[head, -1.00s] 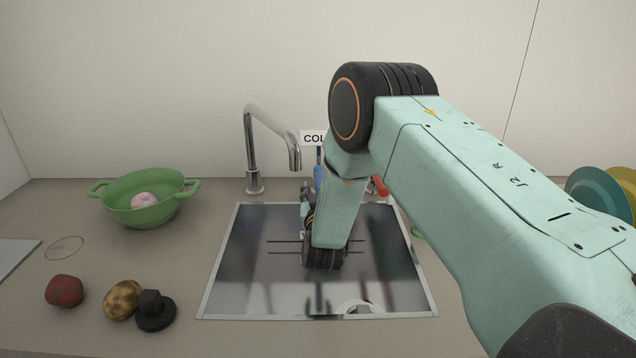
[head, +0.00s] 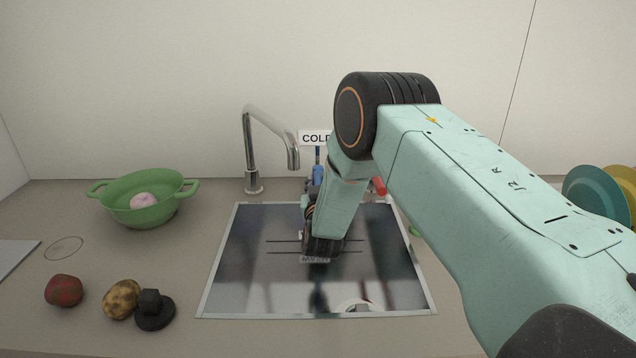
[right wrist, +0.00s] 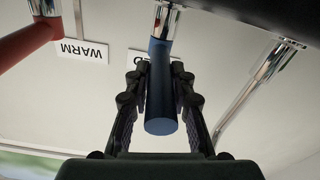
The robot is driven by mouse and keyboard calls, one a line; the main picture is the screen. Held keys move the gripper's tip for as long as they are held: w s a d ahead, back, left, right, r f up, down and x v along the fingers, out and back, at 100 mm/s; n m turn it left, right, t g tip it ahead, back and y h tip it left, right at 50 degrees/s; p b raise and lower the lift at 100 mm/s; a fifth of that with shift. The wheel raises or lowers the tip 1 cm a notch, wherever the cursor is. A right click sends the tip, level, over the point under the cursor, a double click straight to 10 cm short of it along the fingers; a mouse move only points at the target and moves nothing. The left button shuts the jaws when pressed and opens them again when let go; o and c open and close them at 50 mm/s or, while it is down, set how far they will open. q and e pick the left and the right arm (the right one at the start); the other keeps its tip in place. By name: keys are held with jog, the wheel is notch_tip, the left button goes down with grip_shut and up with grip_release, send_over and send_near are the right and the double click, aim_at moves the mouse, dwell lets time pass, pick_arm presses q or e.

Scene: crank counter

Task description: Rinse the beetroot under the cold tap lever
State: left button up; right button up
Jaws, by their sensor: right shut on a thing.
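A dark red beetroot (head: 64,290) lies on the counter at the left front, outside the sink. My right gripper (right wrist: 159,85) is shut on the blue cold tap lever (right wrist: 161,95), with one finger on each side of it. In the head view the lever's blue top (head: 318,172) shows behind the sink, below the COLD sign (head: 313,138), and my arm hides much of the gripper. The curved metal spout (head: 268,125) stands left of the lever. I cannot make out any water. My left gripper is not in view.
A green colander (head: 141,212) holds a pinkish round vegetable (head: 143,202). A brown potato (head: 122,298) and a black knobbed object (head: 154,315) lie by the beetroot. The red warm lever (right wrist: 25,45) is close beside my right gripper. Plates (head: 597,190) stand far right.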

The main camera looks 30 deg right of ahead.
aim_at(315, 169)
grip_shut()
jog(key=shift+d, duration=0.1)
jog(key=shift+w+r, duration=0.1)
jog(key=m+g+h+b, duration=0.1)
jog(key=w+a+m+g+h+b, duration=0.1)
jog(key=h+b, duration=0.1)
jog(key=shift+a+m, duration=0.3)
jog(key=m+g+h+b, duration=0.1)
jog(key=w+m+g+h+b, duration=0.1)
jog(key=g+b, duration=0.1)
jog(key=shift+w+a+m+h, duration=0.1)
jog(key=shift+a+m+h, duration=0.2)
jog(key=shift+a+h, duration=0.1)
jog(key=shift+w+a+m+g+h+b, duration=0.1)
jog(key=shift+w+m+g+h+b, duration=0.1)
jog(key=shift+m+g+h+b, duration=0.45)
jog(key=shift+y, duration=0.25)
jog(key=shift+r, duration=0.1)
